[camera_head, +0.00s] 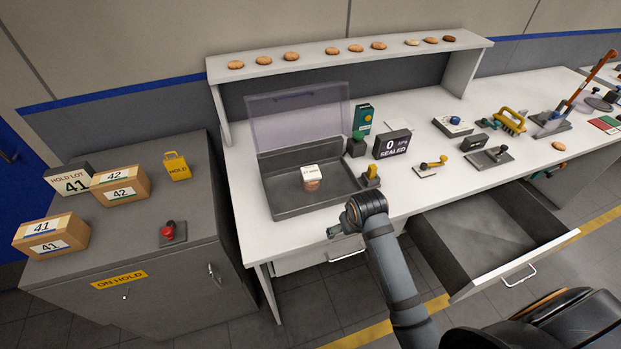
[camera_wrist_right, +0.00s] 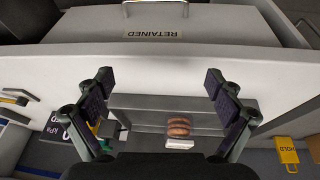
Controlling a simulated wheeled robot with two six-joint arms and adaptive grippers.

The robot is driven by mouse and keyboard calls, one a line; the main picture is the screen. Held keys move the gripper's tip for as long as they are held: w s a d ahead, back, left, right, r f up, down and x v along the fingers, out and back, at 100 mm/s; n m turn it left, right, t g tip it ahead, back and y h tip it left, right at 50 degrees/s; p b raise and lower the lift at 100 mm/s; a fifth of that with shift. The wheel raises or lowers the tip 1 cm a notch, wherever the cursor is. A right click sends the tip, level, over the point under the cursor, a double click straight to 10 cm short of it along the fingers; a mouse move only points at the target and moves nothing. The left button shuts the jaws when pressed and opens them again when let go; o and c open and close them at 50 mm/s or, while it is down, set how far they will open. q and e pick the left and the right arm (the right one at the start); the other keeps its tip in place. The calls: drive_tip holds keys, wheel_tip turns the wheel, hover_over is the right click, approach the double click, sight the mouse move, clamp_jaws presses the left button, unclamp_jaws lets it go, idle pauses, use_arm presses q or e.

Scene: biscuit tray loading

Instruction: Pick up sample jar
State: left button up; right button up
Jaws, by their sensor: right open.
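The sample jar (camera_head: 312,180) has a white labelled lid and brown contents. It stands upright in a shallow grey tray (camera_head: 290,209) whose clear lid (camera_head: 298,115) is raised. In the right wrist view the jar (camera_wrist_right: 180,127) shows biscuit-like brown discs beside its white cap, beyond the fingers and between their lines. My right gripper (camera_wrist_right: 158,80) is open and empty. In the head view this gripper (camera_head: 334,232) is mostly hidden by its wrist, near the table's front edge, apart from the jar. My left gripper is not in view.
A yellow-handled latch (camera_head: 371,176) stands at the tray's right side. An open drawer (camera_head: 480,246) juts out at the right. A grey cabinet (camera_head: 150,255) with boxes stands left. A shelf with several biscuits (camera_head: 340,58) spans the back.

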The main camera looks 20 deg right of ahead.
drive_tip(key=w+a+r, duration=0.2)
drive_tip(key=w+r, duration=0.3)
drive_tip(key=w, duration=0.5)
approach(311, 173)
drive_tip(key=d, duration=0.1)
drive_tip(key=shift+y, duration=0.3)
drive_tip(key=p+x, duration=0.1)
drive_tip(key=x, duration=0.5)
drive_tip(key=shift+s, duration=0.15)
drive_tip(key=shift+f+p, duration=0.25)
drive_tip(key=shift+p, duration=0.1)
drive_tip(key=x, duration=0.2)
drive_tip(key=p+x, duration=0.1)
drive_tip(key=shift+w+a+f, duration=0.2)
drive_tip(key=shift+w+f, duration=0.05)
drive_tip(key=shift+w, duration=0.15)
drive_tip(key=shift+w+f, duration=0.2)
drive_tip(key=shift+f, duration=0.25)
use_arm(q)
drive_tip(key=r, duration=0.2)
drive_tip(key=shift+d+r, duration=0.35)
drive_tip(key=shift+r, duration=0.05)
use_arm(e)
drive_tip(key=shift+t, duration=0.3)
drive_tip(key=shift+c, duration=0.4)
drive_tip(key=c, duration=1.2)
